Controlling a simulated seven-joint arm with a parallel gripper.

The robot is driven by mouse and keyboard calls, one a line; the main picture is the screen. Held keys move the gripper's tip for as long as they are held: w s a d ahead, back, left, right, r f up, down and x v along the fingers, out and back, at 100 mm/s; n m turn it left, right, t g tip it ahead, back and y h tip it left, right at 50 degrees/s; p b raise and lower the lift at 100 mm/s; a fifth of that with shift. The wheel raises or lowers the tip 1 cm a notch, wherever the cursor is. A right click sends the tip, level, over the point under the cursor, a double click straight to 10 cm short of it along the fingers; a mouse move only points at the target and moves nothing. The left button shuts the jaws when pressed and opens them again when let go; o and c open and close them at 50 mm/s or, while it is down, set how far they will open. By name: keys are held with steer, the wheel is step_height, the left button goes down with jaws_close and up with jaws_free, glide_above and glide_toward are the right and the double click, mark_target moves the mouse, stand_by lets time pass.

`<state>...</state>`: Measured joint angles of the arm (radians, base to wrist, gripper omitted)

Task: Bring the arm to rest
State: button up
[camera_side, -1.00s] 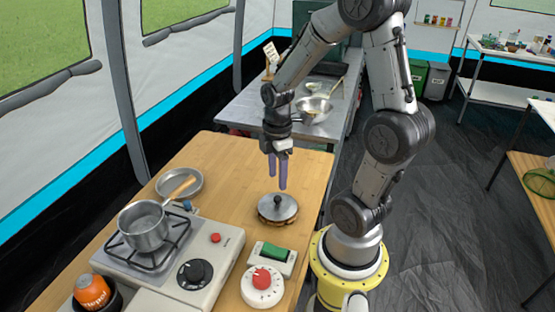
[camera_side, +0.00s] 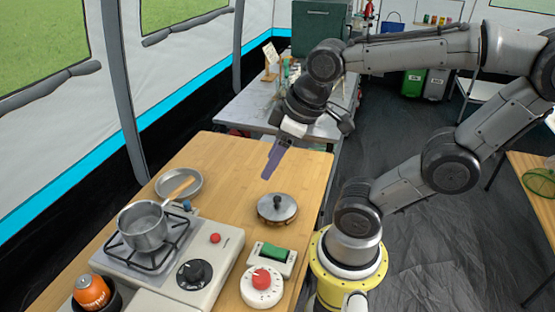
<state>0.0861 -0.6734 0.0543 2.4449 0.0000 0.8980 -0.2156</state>
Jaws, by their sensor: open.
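My gripper (camera_side: 270,168) hangs above the back right part of the wooden table (camera_side: 232,162), tilted down and to the left. Its purple fingers overlap in this side view, and I see nothing between them. The arm reaches out to the right and bends back over the table. A round metal lid with a dark knob (camera_side: 277,208) lies on the table below and in front of the gripper, apart from it.
A saucepan (camera_side: 143,226) stands on the stove (camera_side: 172,262). A small pan (camera_side: 178,184) lies behind it. A green switch (camera_side: 274,252), a timer with a red knob (camera_side: 262,285) and an orange item (camera_side: 92,292) are near the front. A metal counter (camera_side: 240,112) stands behind.

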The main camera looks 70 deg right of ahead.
steer(key=shift+s+a+r+m+t, duration=0.35)
steer(key=shift+s+a+m+t, duration=0.05)
steer(key=shift+s+a+m, duration=0.35)
stand_by(1.9)
